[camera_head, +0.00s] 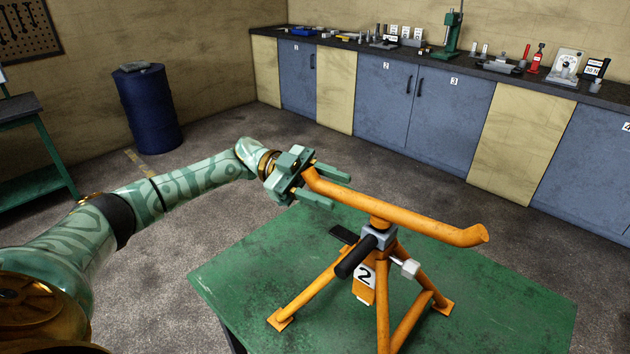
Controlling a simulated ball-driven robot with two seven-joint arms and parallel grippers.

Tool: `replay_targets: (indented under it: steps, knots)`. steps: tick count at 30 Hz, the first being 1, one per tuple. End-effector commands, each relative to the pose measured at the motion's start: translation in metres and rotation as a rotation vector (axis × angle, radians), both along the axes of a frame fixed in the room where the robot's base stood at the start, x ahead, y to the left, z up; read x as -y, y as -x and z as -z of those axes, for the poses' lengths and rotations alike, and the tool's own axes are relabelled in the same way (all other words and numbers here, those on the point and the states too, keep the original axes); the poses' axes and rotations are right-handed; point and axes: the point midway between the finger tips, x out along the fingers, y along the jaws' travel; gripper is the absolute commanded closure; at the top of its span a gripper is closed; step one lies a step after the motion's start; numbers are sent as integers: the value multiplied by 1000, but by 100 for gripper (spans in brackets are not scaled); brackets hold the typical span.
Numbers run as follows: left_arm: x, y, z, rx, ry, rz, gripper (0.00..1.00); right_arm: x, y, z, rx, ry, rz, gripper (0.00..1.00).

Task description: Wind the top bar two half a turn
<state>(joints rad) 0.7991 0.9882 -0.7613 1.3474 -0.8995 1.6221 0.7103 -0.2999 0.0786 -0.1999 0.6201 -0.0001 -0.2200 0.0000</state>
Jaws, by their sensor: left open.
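An orange stand with splayed legs (305,294) stands on a green table and carries a plate marked 2 (363,279). Its orange top bar (410,217) runs across the stand's head, from an end at my left gripper to a bent end (475,236) at the right. My left gripper (340,190) is open at the bar's left end, one finger on each side of the bar in the picture. I cannot tell whether the fingers touch it. A black handle (355,257) and a grey collar (379,236) sit below the bar. My right gripper is out of view.
The green table top (240,272) is mostly bare around the stand, with a small dark flat object (343,234) behind it. A blue drum (150,110) stands back left. Blue cabinets (450,115) with tools on top line the back wall.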

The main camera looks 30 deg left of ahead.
Motion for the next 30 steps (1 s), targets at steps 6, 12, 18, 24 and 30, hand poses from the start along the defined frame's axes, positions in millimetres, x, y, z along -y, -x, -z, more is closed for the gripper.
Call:
replay_targets:
  steps: [6, 12, 18, 24, 30]
  knots:
    - [-37, -1, 4, 0, -3, -6, 54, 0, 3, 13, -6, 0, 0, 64]
    - [-93, 0, 6, -2, -2, -6, 54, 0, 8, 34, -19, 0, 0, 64]
    - [-138, 2, 6, 0, 1, -6, 54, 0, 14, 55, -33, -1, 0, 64]
    - [-158, 3, 2, 1, 0, -1, 54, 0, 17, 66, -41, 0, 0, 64]
    - [-161, 4, 0, 1, 1, 0, 54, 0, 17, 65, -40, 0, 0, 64]
